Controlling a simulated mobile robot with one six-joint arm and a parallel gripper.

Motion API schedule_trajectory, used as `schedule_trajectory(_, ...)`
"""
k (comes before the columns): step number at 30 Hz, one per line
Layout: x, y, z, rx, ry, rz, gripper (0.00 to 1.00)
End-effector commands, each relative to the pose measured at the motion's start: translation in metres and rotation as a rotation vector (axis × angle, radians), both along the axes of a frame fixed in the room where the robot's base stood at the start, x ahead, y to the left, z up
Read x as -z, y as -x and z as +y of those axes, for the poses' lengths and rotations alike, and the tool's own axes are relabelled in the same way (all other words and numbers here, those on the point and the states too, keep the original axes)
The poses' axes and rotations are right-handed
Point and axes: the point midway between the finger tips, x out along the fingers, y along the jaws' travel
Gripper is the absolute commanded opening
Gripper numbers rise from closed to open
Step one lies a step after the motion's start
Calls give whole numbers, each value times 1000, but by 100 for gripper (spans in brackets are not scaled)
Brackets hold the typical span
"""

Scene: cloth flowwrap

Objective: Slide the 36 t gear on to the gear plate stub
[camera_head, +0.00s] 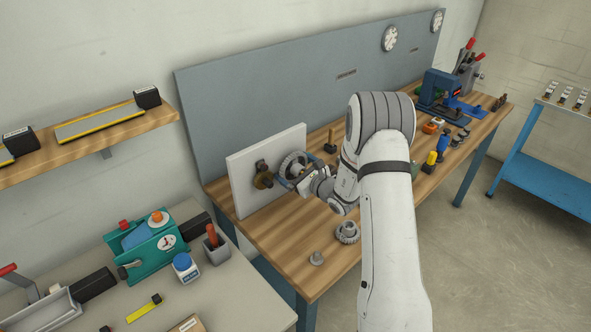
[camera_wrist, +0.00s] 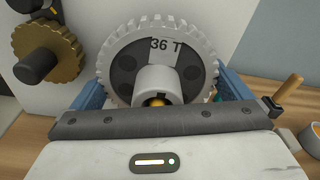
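The grey 36 t gear (camera_wrist: 187,50) stands upright in the wrist view, its label and hub facing me. It also shows in the head view (camera_head: 290,161), close in front of the white gear plate (camera_head: 240,200). My gripper (camera_wrist: 160,80) has its blue fingers at the left and right of the gear's rim, apparently touching it; in the head view it (camera_head: 292,180) sits low at the gear. A brass-coloured tip, seemingly the stub (camera_wrist: 157,101), shows inside the hub bore. The gap between gear and plate is hidden.
A brass gear (camera_wrist: 45,55) sits on the plate left of the grey gear. A wooden-handled tool (camera_head: 331,141) stands on the bench right of the plate. Loose gears (camera_head: 348,232) and a small part (camera_head: 316,258) lie on the front bench, with bare wood around them.

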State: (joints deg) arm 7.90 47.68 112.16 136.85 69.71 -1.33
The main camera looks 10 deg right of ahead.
Motion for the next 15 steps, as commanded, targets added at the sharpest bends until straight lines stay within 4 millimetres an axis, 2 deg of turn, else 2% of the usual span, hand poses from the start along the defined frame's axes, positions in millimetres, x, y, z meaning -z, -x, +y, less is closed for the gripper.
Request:
schedule_trajectory(5,-2,3,0,-4,-1,-5,100)
schedule_trajectory(15,-5,49,-32,1,-2,-3,100)
